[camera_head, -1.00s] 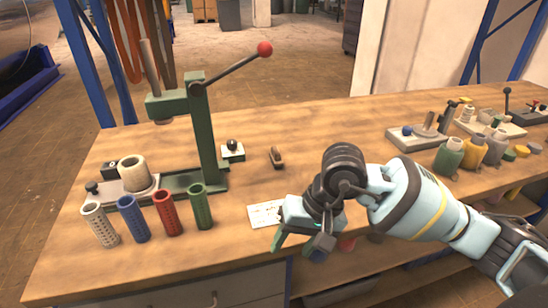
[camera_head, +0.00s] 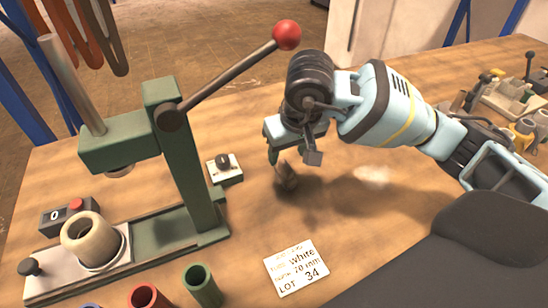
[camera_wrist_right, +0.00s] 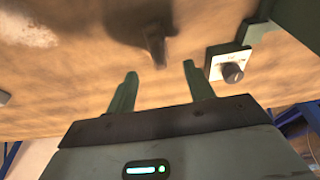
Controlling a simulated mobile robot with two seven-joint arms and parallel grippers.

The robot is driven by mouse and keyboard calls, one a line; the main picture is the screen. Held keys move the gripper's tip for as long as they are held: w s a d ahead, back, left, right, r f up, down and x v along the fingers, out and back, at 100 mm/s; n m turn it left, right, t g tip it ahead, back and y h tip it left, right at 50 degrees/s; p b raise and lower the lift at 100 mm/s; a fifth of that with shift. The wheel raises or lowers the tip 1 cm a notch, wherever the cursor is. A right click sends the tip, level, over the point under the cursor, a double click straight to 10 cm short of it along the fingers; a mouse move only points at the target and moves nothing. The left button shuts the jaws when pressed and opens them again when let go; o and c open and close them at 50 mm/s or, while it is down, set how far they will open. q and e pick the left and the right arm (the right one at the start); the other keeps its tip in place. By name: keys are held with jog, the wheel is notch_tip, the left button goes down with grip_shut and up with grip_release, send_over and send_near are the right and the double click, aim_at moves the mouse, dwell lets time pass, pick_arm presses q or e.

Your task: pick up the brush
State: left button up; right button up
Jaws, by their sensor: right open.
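The brush (camera_head: 286,178) is a small dark brown piece on the wooden bench, to the right of the green press. In the right wrist view the brush (camera_wrist_right: 155,45) shows beyond the fingertips, roughly between them and blurred. My right gripper (camera_head: 293,159) is above the brush, its fingers pointing down and partly in front of it. In the right wrist view my right gripper (camera_wrist_right: 160,70) is open with nothing between its fingers. Whether a finger touches the brush I cannot tell. My left gripper is not in view.
The green press (camera_head: 185,165) with its red-knobbed lever (camera_head: 286,36) stands left of the gripper. A small block with a black knob (camera_head: 224,168) sits close to the brush. A white label card (camera_head: 296,267) lies in front. Bare bench lies right of the brush.

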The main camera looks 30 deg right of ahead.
aim_at(286, 164)
jog(key=shift+s, duration=0.1)
jog(key=shift+f, duration=0.6)
jog(key=shift+w+f, duration=0.3)
jog(key=shift+f, duration=0.35)
jog(key=shift+x, duration=2.6)
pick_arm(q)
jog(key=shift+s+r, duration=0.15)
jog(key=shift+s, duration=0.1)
pick_arm(e)
jog(key=shift+c, duration=0.3)
jog(key=c, duration=1)
jog(key=shift+r, duration=0.15)
jog(key=shift+c, duration=0.2)
